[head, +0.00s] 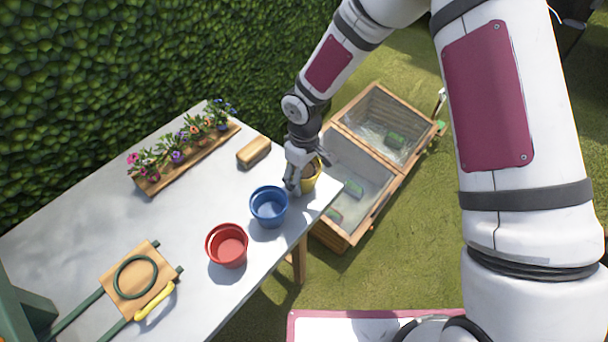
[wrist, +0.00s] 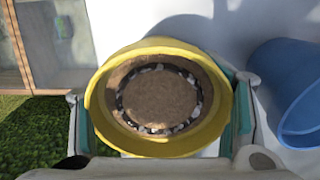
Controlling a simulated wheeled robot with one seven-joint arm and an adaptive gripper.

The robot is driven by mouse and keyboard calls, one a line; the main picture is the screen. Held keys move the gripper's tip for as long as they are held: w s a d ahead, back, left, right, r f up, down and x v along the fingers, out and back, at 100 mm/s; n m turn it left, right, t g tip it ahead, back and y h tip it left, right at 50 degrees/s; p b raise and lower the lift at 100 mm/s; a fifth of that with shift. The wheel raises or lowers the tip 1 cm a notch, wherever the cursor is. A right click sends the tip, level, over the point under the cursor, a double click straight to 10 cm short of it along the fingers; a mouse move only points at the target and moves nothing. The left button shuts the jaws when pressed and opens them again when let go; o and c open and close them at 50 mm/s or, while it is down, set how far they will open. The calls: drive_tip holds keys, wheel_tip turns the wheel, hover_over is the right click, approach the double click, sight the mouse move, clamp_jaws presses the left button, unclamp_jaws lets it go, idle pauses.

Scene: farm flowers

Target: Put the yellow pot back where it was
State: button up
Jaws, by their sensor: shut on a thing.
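The yellow pot (head: 311,179) is at the right end of the white table in the head view, partly hidden by my gripper (head: 301,176). In the wrist view the yellow pot (wrist: 158,143) sits between the two fingers of my gripper (wrist: 160,115), which are shut on it from both sides. Brown soil with a dark speckled ring shows inside the pot. I cannot tell whether its base touches the table. The blue pot (head: 269,206) stands to its left, apart from it, and also shows in the wrist view (wrist: 287,95).
A red pot (head: 227,245) stands left of the blue one. A wooden block (head: 253,152) and a flower planter (head: 187,160) lie farther back on the table (head: 190,225). A board with a green ring (head: 134,277) is at front left. Wooden cold frames (head: 360,160) stand beyond the table's right edge.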

drive_tip(key=shift+f, duration=0.15)
drive_tip(key=o, duration=1.5)
drive_tip(key=shift+o, duration=0.2)
wheel_tip(320, 180, up, 12)
drive_tip(key=shift+r, duration=0.2)
